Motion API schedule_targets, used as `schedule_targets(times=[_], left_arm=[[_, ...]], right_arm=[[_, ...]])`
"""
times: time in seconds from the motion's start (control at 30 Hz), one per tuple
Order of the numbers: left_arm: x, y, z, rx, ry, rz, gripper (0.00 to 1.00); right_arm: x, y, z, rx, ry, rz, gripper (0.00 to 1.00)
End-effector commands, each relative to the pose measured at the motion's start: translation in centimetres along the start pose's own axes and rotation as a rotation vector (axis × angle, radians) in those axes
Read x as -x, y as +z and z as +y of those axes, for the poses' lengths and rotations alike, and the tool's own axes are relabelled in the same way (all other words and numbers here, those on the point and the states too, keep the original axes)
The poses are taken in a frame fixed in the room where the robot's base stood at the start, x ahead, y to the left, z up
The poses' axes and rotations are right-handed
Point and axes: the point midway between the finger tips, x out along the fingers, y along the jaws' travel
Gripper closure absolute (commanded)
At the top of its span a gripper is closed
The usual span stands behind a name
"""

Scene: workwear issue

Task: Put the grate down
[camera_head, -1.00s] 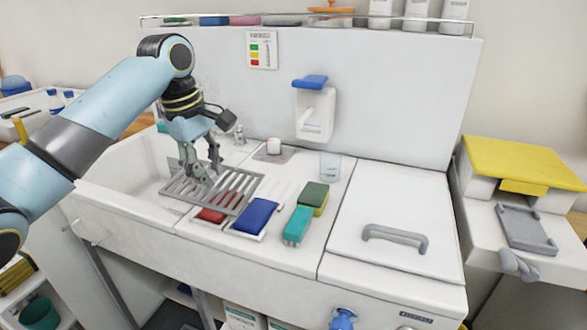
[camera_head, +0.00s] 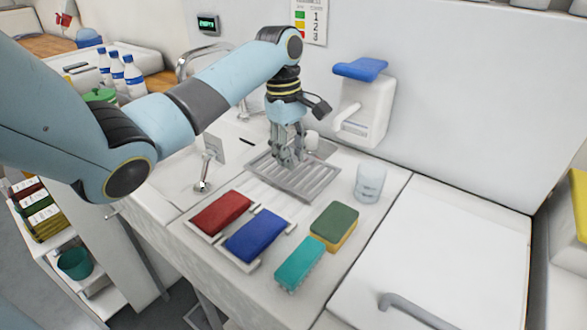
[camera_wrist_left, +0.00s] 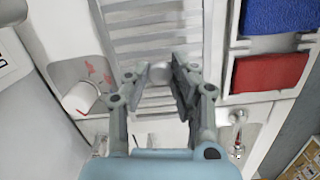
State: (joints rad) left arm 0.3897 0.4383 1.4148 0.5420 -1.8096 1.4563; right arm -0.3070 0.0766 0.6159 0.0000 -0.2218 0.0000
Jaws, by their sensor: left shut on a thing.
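The grey slotted grate (camera_head: 312,182) lies flat at the back of the white counter, on or just above the surface; I cannot tell if it touches. My left gripper (camera_head: 288,160) points down at the grate's far left end and is shut on it. In the left wrist view, the fingers (camera_wrist_left: 158,78) close around a small round knob at the end of the grate (camera_wrist_left: 150,30). My right gripper is not in view.
A red block (camera_head: 221,213) and a blue block (camera_head: 257,236) sit in holders in front. A teal brush (camera_head: 299,264), a green-yellow sponge (camera_head: 334,228) and a clear cup (camera_head: 369,184) stand to the right. A white dispenser (camera_head: 364,110) hangs behind. The sink and tap lie left.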

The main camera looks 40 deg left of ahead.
Motion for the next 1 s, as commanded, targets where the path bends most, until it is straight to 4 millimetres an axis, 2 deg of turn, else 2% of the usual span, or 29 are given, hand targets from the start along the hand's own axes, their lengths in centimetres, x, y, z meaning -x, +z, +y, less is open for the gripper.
schedule_targets(times=[0.3,0.6,0.63,0.77,1.0], left_arm=[[-3.7,-0.4,-0.1,-0.001,0.000,0.000,1.00],[-3.9,-0.4,-0.1,-0.001,0.001,0.000,1.00],[-3.9,-0.4,-0.1,-0.001,0.000,0.000,0.73],[-3.9,-0.4,-0.1,-0.001,0.000,0.000,0.56],[-3.9,-0.4,-0.1,-0.001,0.000,0.000,0.54]], right_arm=[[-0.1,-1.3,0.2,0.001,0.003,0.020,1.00],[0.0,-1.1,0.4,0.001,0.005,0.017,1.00],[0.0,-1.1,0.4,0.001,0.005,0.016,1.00],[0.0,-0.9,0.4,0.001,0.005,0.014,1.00],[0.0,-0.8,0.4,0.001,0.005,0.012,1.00]])
